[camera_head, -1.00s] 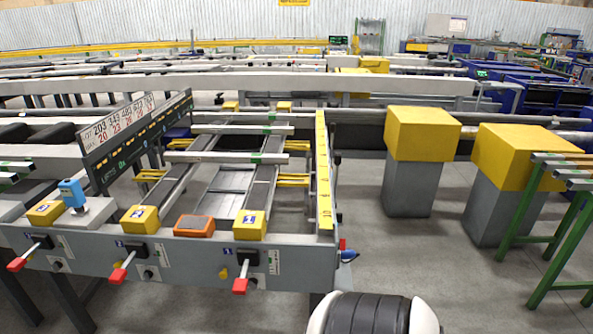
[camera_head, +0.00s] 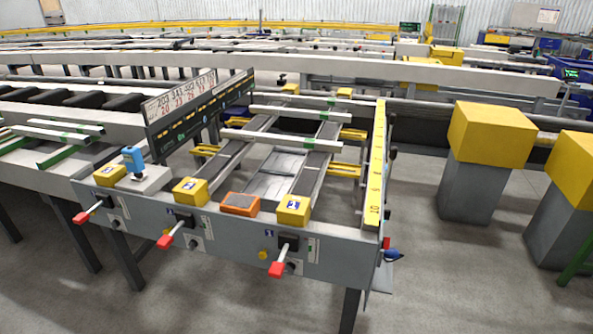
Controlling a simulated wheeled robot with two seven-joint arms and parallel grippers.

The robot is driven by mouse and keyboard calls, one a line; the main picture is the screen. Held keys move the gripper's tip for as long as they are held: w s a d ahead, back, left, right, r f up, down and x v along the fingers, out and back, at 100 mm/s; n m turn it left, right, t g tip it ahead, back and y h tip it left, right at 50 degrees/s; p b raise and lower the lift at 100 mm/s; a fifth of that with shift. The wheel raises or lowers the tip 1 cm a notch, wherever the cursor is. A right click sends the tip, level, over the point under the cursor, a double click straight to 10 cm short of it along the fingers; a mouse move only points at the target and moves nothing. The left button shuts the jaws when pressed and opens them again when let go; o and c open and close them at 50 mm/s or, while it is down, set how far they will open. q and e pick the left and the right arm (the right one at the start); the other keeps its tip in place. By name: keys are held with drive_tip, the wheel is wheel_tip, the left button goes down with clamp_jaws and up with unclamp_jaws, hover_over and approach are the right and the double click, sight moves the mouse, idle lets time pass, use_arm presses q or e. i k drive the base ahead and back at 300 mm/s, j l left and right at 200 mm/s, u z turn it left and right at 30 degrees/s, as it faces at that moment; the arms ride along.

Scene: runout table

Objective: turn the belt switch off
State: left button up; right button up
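The runout table's grey front panel (camera_head: 228,238) carries three red-handled levers: left (camera_head: 80,217), middle (camera_head: 165,241) and right (camera_head: 277,269). Each lever comes out of a black switch block, such as the right block (camera_head: 288,243), and slants down to the left. Small round black knobs sit near the levers, and a yellow knob (camera_head: 262,255) is left of the right lever. I cannot tell which control is the belt switch, as the labels are too small to read. Neither of my grippers is in view.
Yellow boxes (camera_head: 293,209), an orange device (camera_head: 240,203) and a blue device (camera_head: 133,160) stand along the panel's top. A yellow ruler (camera_head: 375,165) edges the right side. Yellow-topped grey posts (camera_head: 490,135) stand at right. Floor is clear before the panel.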

sight(387, 242)
drive_tip(key=l, duration=0.75)
drive_tip(key=i+l, duration=0.1)
drive_tip(key=l, duration=0.6)
drive_tip(key=k+z, duration=0.05)
